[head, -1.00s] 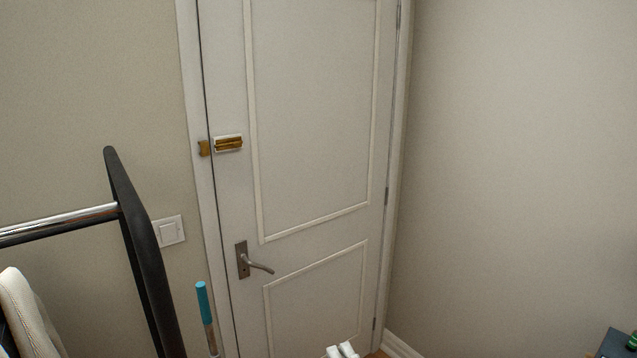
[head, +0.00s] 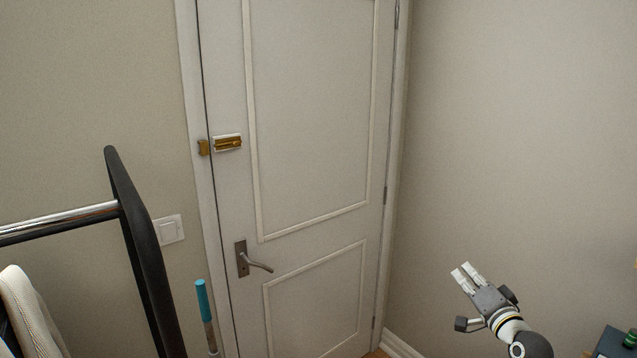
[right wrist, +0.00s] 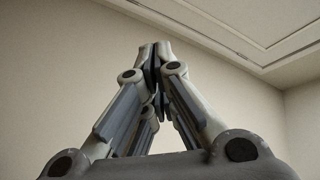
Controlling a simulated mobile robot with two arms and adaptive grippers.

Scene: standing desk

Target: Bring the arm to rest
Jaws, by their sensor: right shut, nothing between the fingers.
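My right gripper (head: 467,272) is at the lower right of the head view, raised in front of the bare wall and pointing up and to the left. In the right wrist view its fingertips (right wrist: 157,52) meet, with nothing between them. The right arm's lower part runs out of the bottom of the head view. My left gripper is not in view.
A closed white door (head: 310,110) with a lever handle (head: 258,264) and a brass latch (head: 228,142) stands ahead. A black-framed rack (head: 140,240) with a pale cloth (head: 30,312) is at left, beside a blue-topped stick (head: 203,300). A dark box (head: 612,344) sits at lower right.

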